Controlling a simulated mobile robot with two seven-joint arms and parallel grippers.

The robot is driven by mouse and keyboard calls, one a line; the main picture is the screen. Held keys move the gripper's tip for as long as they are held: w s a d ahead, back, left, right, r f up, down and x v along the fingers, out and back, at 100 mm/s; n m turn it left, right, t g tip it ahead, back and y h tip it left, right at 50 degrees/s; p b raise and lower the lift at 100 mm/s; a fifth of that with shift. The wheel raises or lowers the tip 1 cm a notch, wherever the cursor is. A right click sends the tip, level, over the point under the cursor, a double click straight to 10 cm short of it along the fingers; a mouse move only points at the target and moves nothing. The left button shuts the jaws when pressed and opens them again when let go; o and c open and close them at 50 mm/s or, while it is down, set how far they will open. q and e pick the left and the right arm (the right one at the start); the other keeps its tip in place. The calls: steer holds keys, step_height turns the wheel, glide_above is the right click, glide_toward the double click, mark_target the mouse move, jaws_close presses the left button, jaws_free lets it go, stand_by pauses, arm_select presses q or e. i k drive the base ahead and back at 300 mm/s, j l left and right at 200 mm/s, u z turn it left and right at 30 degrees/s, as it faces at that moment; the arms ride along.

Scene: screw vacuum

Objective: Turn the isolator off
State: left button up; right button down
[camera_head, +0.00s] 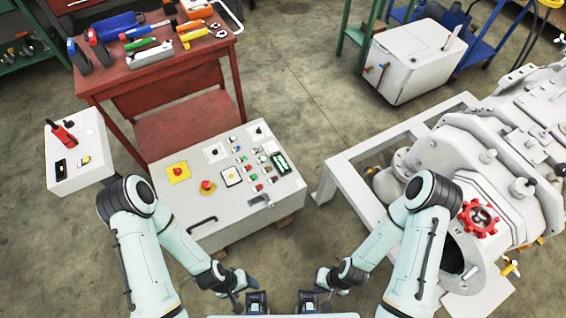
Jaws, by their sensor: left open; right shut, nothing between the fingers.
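The isolator is a white box (88,165) at the left, with a red rotary handle (63,134) on its top face. My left gripper (239,291) is at the bottom centre, below the control panel and well away from the isolator. My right gripper (325,289) is at the bottom, right of the left one, and touches nothing I can see. The fingers of both are small and dark here.
A white control panel (210,232) with red and yellow buttons stands right of the isolator. A red workbench (166,72) with tools is behind it. A large pump with a red handwheel (478,218) and its white frame (345,190) fill the right.

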mark_target(178, 172)
steer(key=u, duration=1.25)
steer(key=i+j, duration=0.2)
steer(key=j, duration=0.2)
steer(key=i+j+z, duration=0.15)
steer(key=j, duration=0.2)
steer(key=i+j, duration=0.2)
steer(key=j, duration=0.2)
steer(key=i+j+z, duration=0.15)
steer(key=j, duration=0.25)
steer(key=i+j, duration=0.15)
steer(key=j, duration=0.25)
steer(key=i+j+z, duration=0.1)
steer(key=j, duration=0.3)
steer(key=i+j+z, duration=0.1)
steer(key=i, duration=0.4)
